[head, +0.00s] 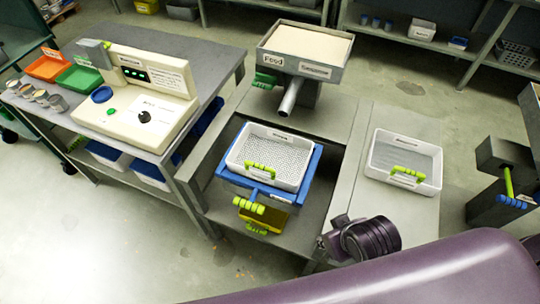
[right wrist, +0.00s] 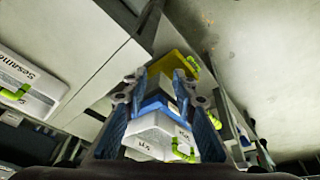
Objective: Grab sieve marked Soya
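Two white sieves with yellow-green handles show in the head view. One perforated sieve (head: 268,150) sits in a blue frame under the feed hopper; the other sieve (head: 404,158) lies on the grey table to its right. Their labels are too small to read there. In the right wrist view a white sieve marked Sesame (right wrist: 28,88) is at the left edge. Between my right gripper's (right wrist: 160,80) spread blue-padded fingers shows a white labelled container (right wrist: 158,132), its lettering unclear. The right gripper is open and empty. My left gripper is out of view.
The feed hopper (head: 303,50) with its spout rises behind the framed sieve. A yellow drawer (head: 262,217) with a green handle is below it. A control box (head: 135,95) stands on the left table. A grey block device (head: 505,165) is at far right. Floor between is open.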

